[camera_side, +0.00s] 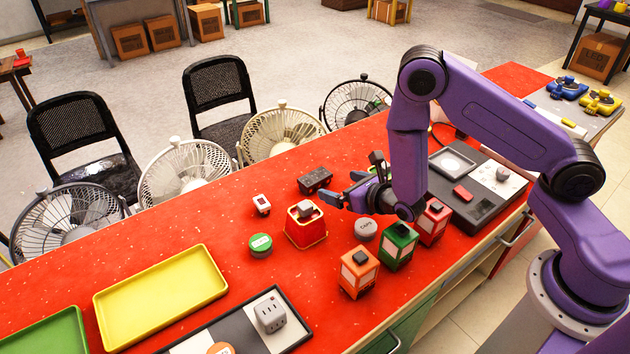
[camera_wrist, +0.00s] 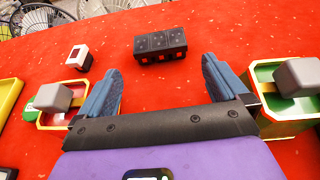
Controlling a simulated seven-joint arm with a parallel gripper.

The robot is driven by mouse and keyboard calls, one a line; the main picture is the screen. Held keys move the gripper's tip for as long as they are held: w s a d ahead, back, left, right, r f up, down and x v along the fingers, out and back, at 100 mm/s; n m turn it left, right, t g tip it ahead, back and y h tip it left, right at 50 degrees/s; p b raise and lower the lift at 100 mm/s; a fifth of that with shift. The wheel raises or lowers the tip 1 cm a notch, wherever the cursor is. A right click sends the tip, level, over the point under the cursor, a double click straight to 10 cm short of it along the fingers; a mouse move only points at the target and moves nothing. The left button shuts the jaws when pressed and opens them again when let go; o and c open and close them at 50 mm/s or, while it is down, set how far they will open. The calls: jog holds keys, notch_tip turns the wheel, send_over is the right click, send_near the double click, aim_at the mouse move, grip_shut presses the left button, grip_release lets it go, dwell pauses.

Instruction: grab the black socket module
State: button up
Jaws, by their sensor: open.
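The black socket module (camera_side: 315,180) is a dark block lying on the red tabletop near its far edge. In the wrist view it shows near the top centre (camera_wrist: 160,46), with red-marked sockets on its near side. My gripper (camera_side: 342,189) is open and empty, just to the right of the module in the side view. In the wrist view the two blue-grey fingers (camera_wrist: 161,68) are spread wide. The module lies beyond the fingertips, roughly centred between them, and no finger appears to touch it.
A small white-and-red module (camera_side: 262,204) lies left of the black one. A red container with a grey block (camera_side: 305,231), a grey tin (camera_side: 366,229), a green tin (camera_side: 260,245) and orange (camera_side: 358,272), green (camera_side: 398,246) and red (camera_side: 433,222) lanterns stand close by. A yellow tray (camera_side: 160,297) lies left.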

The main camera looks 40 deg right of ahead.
aim_at(317, 178)
jog(key=shift+x, duration=4.4)
jog(key=shift+r, duration=0.1)
jog(key=c, duration=0.7)
